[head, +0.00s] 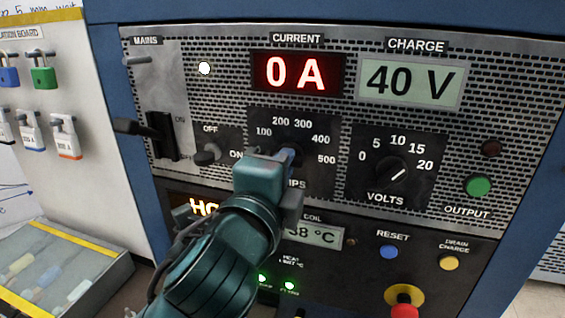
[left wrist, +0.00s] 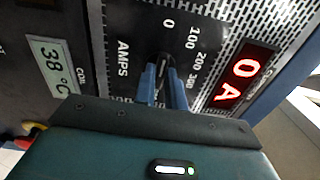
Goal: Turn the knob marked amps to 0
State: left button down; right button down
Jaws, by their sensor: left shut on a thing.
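The amps knob (left wrist: 164,62) sits on a dark dial plate marked AMPS, with 0, 100, 200, 300 and more around it. In the left wrist view its pale pointer mark seems to face roughly towards the 0, but it is too small to be sure. My left gripper (left wrist: 164,80) is shut on this knob, one blue finger on each side. In the head view my left gripper (head: 288,156) covers the knob and the 0 mark. The red current display (head: 297,73) reads 0 A. My right gripper is not in view.
The volts knob (head: 398,176) is just right of my gripper. An off/on switch (head: 208,154) is close on the left, with a black mains lever (head: 162,135) beyond it. A red button (head: 404,311) and a blue reset button (head: 389,252) are below. Padlocks hang far left.

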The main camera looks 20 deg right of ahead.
pick_arm(q)
jog(key=shift+n, duration=0.3)
dwell(0.4)
jog(key=c, duration=1.5)
grip_release()
jog(key=shift+o, duration=0.2)
